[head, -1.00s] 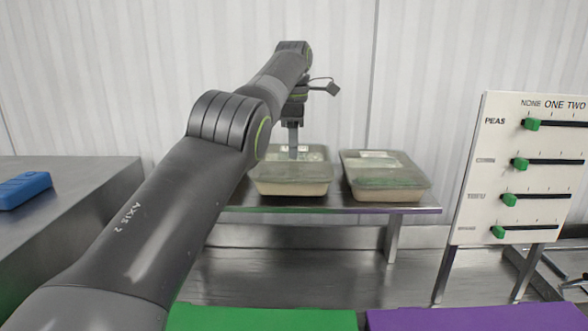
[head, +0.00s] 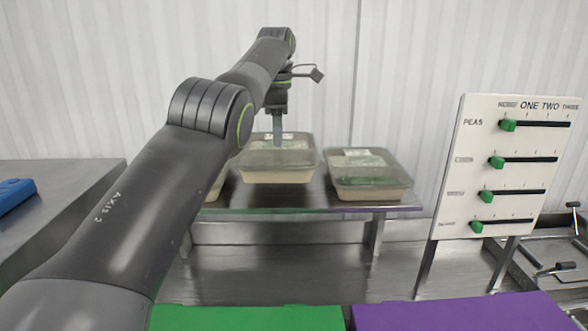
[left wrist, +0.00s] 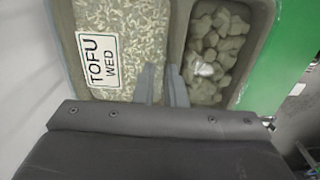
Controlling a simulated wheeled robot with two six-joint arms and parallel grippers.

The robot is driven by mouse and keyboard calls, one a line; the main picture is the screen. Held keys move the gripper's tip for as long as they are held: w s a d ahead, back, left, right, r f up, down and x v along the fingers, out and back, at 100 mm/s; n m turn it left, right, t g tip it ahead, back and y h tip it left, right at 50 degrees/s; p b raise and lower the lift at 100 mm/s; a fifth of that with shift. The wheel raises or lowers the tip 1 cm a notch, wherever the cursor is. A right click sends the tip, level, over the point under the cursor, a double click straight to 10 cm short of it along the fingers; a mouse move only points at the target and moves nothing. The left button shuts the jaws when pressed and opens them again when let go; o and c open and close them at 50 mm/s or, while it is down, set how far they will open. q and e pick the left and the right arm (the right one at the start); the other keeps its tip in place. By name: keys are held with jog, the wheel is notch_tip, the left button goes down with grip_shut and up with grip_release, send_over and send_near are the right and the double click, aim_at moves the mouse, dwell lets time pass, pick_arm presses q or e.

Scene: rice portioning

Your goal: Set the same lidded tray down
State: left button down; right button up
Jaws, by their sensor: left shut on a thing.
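My left gripper (head: 278,138) is shut on a lidded tray (head: 278,168), pale with a clear lid, in the head view. The tray's base shows higher than that of the lidded tray (head: 368,180) at its right, and it looks held above the metal shelf (head: 290,200). In the left wrist view the fingers (left wrist: 162,88) are over the divider of the held tray (left wrist: 172,30). Its label (left wrist: 97,60) reads TOFU WED. Grains fill the wide compartment and grey lumps the narrow one. My right gripper is out of view.
Another tray (head: 216,188) is partly hidden behind my left arm. A board with green sliders (head: 500,165) stands at right. Green (head: 245,318) and purple (head: 450,312) surfaces lie in front. A blue object (head: 15,192) is on the left counter.

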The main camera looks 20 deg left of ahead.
pick_arm(q)
notch_tip(320, 180, up, 6)
jog(key=p, duration=0.5)
jog(key=shift+p, duration=0.4)
jog(key=shift+r+p, duration=0.85)
notch_tip(320, 180, down, 8)
jog(key=b, duration=0.7)
jog(key=shift+r+b, duration=0.1)
jog(key=shift+b, duration=0.3)
jog(key=shift+r, duration=0.15)
